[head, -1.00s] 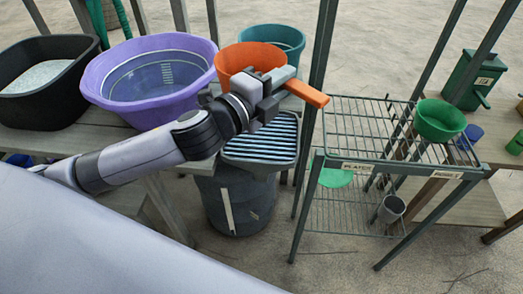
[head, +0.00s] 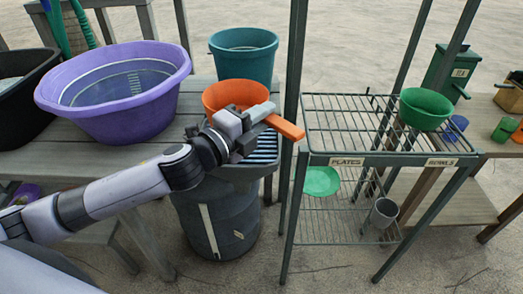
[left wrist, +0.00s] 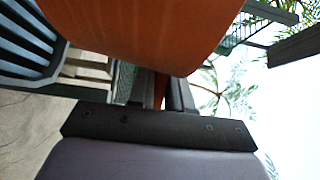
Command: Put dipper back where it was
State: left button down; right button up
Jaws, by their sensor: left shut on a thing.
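The orange dipper, with its round bowl (head: 238,93) and straight handle (head: 284,127), is in my left gripper (head: 262,118). The gripper is shut on it, and the handle sticks out to the right past the fingers. In the left wrist view the orange dipper bowl (left wrist: 140,35) fills the top middle, right in front of the fingers. The dipper appears above or beside the striped tray; I cannot tell whether it touches anything. My right gripper is in neither view.
A dark bin (head: 217,220) stands below the striped tray (head: 266,148). A purple tub (head: 125,110) and teal bucket (head: 245,55) stand on the wooden table (head: 45,158). A wire rack (head: 345,125) holds a green bowl (head: 425,108), with a green plate (head: 321,181) and grey cup (head: 384,212) lower down.

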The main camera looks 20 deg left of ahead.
pick_arm(q)
jog(key=shift+f+b, duration=1.15)
jog(key=shift+f, duration=2.3)
jog(key=shift+f, duration=0.15)
jog(key=c, duration=1)
grip_release()
jog(key=shift+c, duration=0.2)
